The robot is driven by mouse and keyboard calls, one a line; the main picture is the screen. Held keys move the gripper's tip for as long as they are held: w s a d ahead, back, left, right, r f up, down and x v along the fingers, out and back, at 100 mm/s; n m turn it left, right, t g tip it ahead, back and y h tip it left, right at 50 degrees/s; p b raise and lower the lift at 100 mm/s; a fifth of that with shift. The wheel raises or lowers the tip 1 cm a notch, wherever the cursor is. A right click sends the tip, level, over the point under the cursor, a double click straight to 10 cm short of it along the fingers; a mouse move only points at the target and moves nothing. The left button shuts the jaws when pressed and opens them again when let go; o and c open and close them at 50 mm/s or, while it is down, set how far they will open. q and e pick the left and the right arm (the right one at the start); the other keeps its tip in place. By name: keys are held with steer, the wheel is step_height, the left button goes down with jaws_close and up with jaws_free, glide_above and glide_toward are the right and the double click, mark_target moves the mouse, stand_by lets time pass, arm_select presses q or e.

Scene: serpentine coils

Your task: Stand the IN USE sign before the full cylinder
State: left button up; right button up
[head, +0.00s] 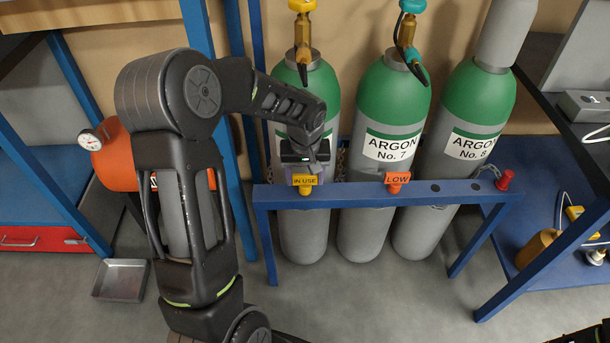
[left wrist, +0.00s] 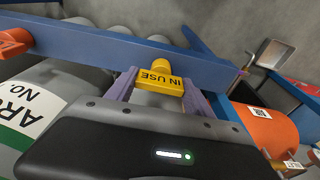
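The yellow IN USE sign (head: 305,184) is upright at the blue rack's front bar, before the left cylinder (head: 305,228). My left gripper (head: 307,172) is at the sign. In the left wrist view its purple fingers (left wrist: 160,84) flank the sign (left wrist: 158,80) and appear shut on its side edges. An orange LOW sign (head: 397,178) is before the middle cylinder (head: 385,135), labelled ARGON No. 7. The right cylinder (head: 467,135), labelled ARGON No. 8, has a grey cap (head: 503,35) and no sign before it. My arm hides the left cylinder's label.
The rack bar (head: 350,194) has open holes (head: 434,188) right of the LOW sign and a red knob (head: 505,180) near its right end. An orange tank (head: 115,158) and metal tray (head: 120,280) are left. A blue shelf (head: 545,215) is right.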

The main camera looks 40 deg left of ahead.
mark_target(305, 188)
arm_select(q)
steer(key=o, duration=0.5)
steer(key=shift+f, duration=0.1)
step_height(305, 188, up, 8)
steer(key=p, duration=0.1)
steer(key=shift+s+d+f, duration=0.15)
steer(key=shift+s+d, duration=0.15)
steer(key=shift+s, duration=0.15)
